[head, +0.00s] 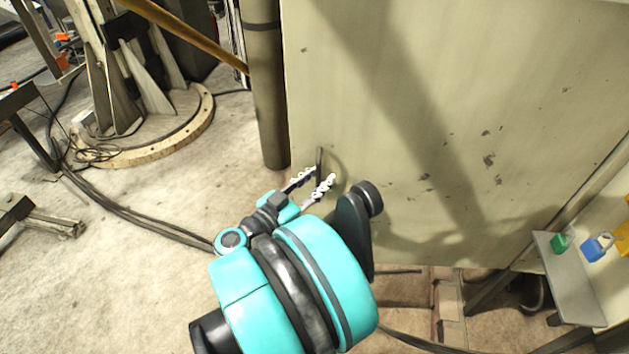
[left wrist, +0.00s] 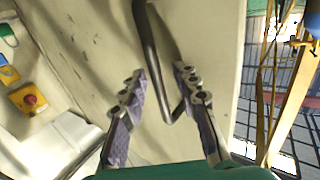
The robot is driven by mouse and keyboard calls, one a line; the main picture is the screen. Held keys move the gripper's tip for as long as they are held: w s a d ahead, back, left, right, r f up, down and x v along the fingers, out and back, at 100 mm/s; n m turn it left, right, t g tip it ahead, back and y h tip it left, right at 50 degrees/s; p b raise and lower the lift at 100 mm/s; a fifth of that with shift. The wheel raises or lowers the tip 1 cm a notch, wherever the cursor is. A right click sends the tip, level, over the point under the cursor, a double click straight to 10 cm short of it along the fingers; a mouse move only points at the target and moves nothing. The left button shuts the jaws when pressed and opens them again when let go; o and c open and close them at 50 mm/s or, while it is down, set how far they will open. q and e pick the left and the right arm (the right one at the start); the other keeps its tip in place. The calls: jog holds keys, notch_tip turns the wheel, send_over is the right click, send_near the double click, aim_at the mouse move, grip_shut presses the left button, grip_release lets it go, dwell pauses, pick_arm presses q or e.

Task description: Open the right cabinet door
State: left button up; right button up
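A large beige, scuffed cabinet door panel (head: 430,110) fills the right half of the head view. A dark metal bar handle (head: 320,158) is on it near its lower left edge. My left gripper (head: 320,177) is at this handle with its fingers apart. In the left wrist view, the bent bar handle (left wrist: 154,60) passes between the spread fingers of my left gripper (left wrist: 162,85), with gaps visible beside it. I cannot tell whether a finger touches it. My right gripper is not in view.
A small shelf (head: 567,278) with green and blue padlocks is at right. A grey-brown post (head: 265,85) stands beside the panel's left edge. Cables (head: 135,215) lie on the floor at left, near a round machine base (head: 165,140). The floor between is open.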

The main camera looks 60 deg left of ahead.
pick_arm(q)
jog(key=v, duration=1.2)
dwell(0.5)
